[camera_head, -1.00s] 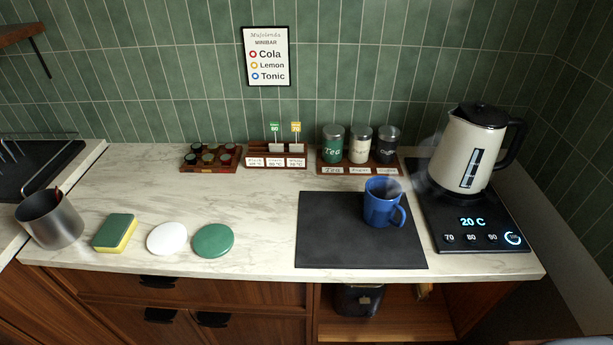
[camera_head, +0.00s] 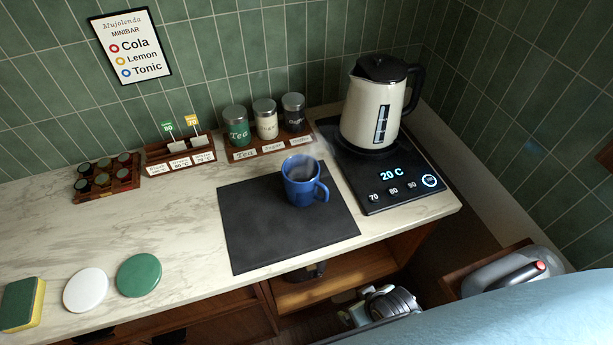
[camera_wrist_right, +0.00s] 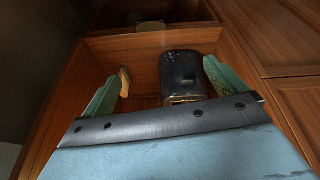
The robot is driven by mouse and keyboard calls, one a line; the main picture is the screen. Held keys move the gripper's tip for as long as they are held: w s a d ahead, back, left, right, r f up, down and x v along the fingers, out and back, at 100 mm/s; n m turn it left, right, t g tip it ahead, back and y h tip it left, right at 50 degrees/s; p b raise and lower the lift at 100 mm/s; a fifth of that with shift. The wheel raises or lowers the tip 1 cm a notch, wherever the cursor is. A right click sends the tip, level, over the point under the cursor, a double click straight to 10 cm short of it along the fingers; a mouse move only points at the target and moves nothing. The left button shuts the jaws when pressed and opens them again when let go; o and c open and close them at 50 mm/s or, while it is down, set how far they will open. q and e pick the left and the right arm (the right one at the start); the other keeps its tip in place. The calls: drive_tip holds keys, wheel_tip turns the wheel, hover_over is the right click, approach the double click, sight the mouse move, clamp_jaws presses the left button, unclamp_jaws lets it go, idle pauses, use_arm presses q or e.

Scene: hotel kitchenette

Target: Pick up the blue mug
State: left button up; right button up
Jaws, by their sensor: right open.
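The blue mug (camera_head: 301,186) stands upright on the black mat (camera_head: 250,228) in the head view, its handle to the right. A pale haze shows over its rim. My right gripper (camera_wrist_right: 160,72) is open in the right wrist view, with one green finger at each side and nothing held between them. It faces an open wooden compartment, and the mug is not in that view. My right gripper's fingers cannot be made out for certain in the head view. My left gripper is not in view.
The kettle (camera_head: 375,105) stands on its black base (camera_head: 400,192), right of the mug. Three canisters (camera_head: 266,120) stand behind it. A green disc (camera_head: 139,275) and white disc (camera_head: 86,290) lie left. A dark container (camera_wrist_right: 183,73) sits in the compartment. The counter left of the mat is mostly clear.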

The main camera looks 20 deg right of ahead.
drive_tip(key=w+a+r+t+y+p, duration=0.1)
drive_tip(key=w+a+r+t, duration=0.2)
drive_tip(key=r, duration=0.8)
drive_tip(key=w+a+r+t+y+p, duration=0.1)
drive_tip(key=w+r+t, duration=0.3)
drive_tip(key=r, duration=0.6)
drive_tip(key=w+a+r+t+p, duration=0.15)
drive_tip(key=w+r, duration=0.35)
drive_tip(key=r, duration=0.6)
approach(293, 163)
drive_tip(key=shift+t, duration=0.35)
drive_tip(key=shift+f+x, duration=0.2)
drive_tip(key=shift+x, duration=1.25)
drive_tip(key=shift+f+x, duration=0.2)
drive_tip(key=shift+x, duration=1.3)
drive_tip(key=shift+s+d, duration=0.1)
drive_tip(key=shift+s, duration=0.05)
drive_tip(key=shift+c, duration=0.4)
drive_tip(key=c, duration=1.7)
drive_tip(key=shift+r, duration=0.1)
drive_tip(key=shift+c, duration=0.6)
drive_tip(key=shift+r, duration=0.1)
